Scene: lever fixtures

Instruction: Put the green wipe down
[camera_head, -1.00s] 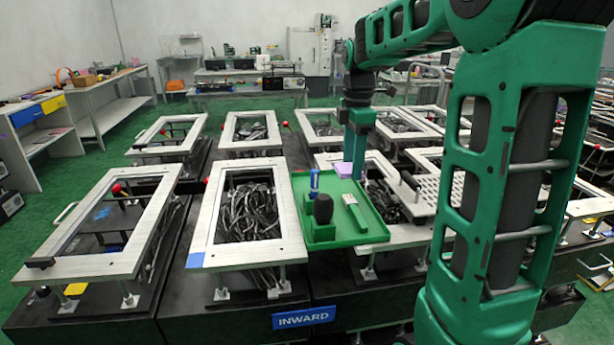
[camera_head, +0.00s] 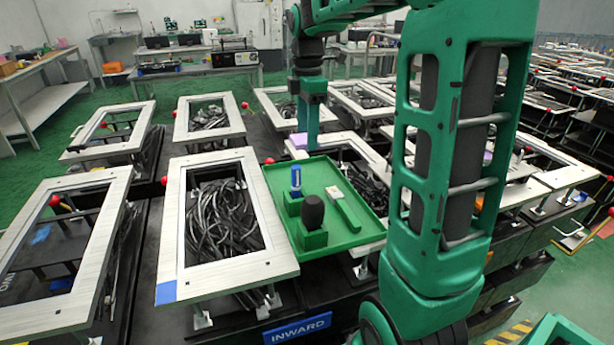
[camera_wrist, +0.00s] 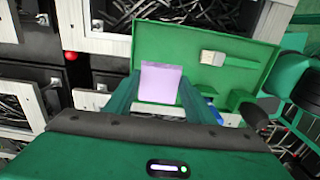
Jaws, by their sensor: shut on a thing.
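My gripper (camera_head: 308,142) is shut on a lilac wipe (camera_wrist: 160,82), which stands up flat-faced between the two green fingers in the wrist view. I see no green wipe; the held one looks lilac. In the head view the lilac wipe (camera_head: 298,141) shows at the fingertips, by the far edge of the green tray (camera_head: 355,232). I cannot tell whether it touches the tray or the frame behind it. The tray also shows in the wrist view (camera_wrist: 190,45), just beyond the wipe.
In the tray are a blue upright item (camera_head: 296,178), a black rounded item (camera_head: 312,212) in a green holder, and a green-handled brush (camera_head: 343,208).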

